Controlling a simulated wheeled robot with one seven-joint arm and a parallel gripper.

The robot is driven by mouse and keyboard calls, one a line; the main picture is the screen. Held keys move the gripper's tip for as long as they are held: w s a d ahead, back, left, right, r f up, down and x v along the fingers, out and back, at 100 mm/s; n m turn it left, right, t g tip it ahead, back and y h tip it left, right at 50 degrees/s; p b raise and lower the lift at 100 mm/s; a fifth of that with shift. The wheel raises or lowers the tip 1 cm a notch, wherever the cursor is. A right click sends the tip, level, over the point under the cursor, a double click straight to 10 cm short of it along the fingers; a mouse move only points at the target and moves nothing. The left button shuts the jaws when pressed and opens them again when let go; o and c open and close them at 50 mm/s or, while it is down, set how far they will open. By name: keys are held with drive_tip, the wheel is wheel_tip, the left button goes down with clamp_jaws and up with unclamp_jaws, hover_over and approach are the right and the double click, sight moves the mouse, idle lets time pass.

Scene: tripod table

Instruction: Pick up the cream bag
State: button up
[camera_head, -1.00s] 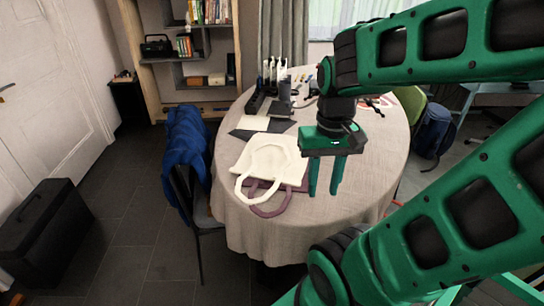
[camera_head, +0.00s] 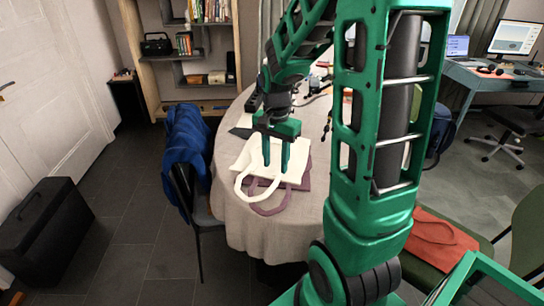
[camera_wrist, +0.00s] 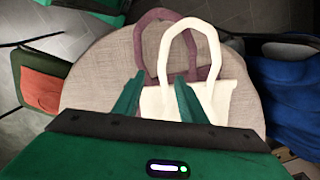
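The cream bag (camera_head: 259,157) lies flat on the round table (camera_head: 240,223), its handles toward the table's near left edge. A purple bag (camera_head: 272,208) lies partly under it, with its handle showing beside the cream one. Whether the fingertips touch the bag I cannot tell. My arm hides part of the table top.
A chair with a blue jacket (camera_head: 187,150) stands at the table's left. A green chair with an orange-red bag (camera_head: 437,243) is at the right. Dark items (camera_head: 243,132) lie at the table's back left. A black case (camera_head: 47,233) stands on the floor.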

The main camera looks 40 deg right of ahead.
sight(274, 184)
drive_tip(key=shift+w+f, duration=0.2)
drive_tip(key=shift+f, duration=5.35)
drive_tip(key=shift+w, duration=0.1)
clamp_jaws()
